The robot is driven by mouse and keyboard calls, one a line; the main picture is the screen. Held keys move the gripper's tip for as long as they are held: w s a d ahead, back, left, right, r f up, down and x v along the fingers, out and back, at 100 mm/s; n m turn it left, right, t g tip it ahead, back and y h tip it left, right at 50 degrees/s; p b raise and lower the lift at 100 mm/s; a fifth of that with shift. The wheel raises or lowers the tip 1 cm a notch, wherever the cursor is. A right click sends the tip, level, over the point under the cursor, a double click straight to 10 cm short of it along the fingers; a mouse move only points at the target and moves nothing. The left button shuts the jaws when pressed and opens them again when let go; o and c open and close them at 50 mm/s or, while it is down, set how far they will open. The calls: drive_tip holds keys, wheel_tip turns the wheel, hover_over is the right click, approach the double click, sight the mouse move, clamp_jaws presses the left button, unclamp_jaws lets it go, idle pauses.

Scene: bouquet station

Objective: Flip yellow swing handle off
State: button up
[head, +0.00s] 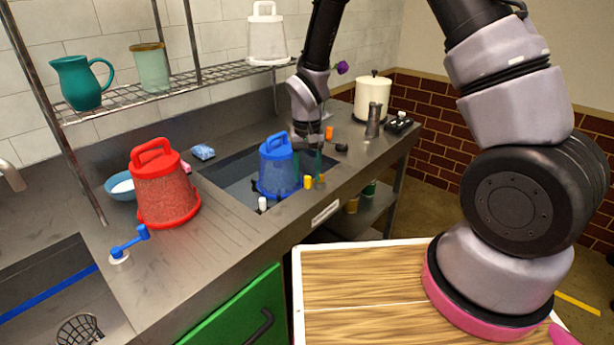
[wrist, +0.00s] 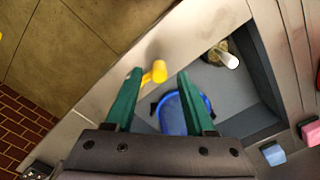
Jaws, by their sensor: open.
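The yellow swing handle (head: 308,182) is at the front edge of the sunken basin, just right of the blue bucket. In the wrist view the yellow handle (wrist: 155,73) sticks out beside the left green fingertip; I cannot tell whether they touch. My gripper (head: 308,160) points down over the basin's right part. In the wrist view my gripper (wrist: 157,75) has its two green fingers spread apart with nothing held between them. The handle's mount is partly hidden behind the left finger.
The blue bucket (head: 275,170) stands in the basin close to my fingers. A white-topped handle (head: 262,203) is on the front edge to its left. A red bucket (head: 165,190) and a blue crank handle (head: 130,243) are farther left. A cream pot (head: 372,97) stands at the right.

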wheel_tip(320, 180, up, 10)
drive_tip(key=shift+f, duration=0.15)
idle(0.3)
wheel_tip(320, 180, up, 9)
drive_tip(key=m+t+y, duration=0.1)
hover_over(308, 177)
drive_tip(key=d, duration=0.5)
drive_tip(key=s+d+r+m+t, duration=0.15)
drive_tip(key=s+d+r, duration=0.25)
drive_tip(key=d+r, duration=0.4)
drive_tip(key=s+d+r+t, duration=0.2)
drive_tip(key=s+d+r, duration=0.1)
drive_tip(key=s+r, duration=0.2)
drive_tip(key=s+d+r+m+t+y, duration=0.1)
drive_tip(key=s+d+r+t, duration=0.1)
drive_tip(key=s+d+r, duration=0.2)
drive_tip(key=shift+s+r+t, duration=0.35)
drive_tip(key=shift+s+r, duration=0.25)
drive_tip(key=shift+s, duration=0.65)
drive_tip(key=shift+m, duration=0.25)
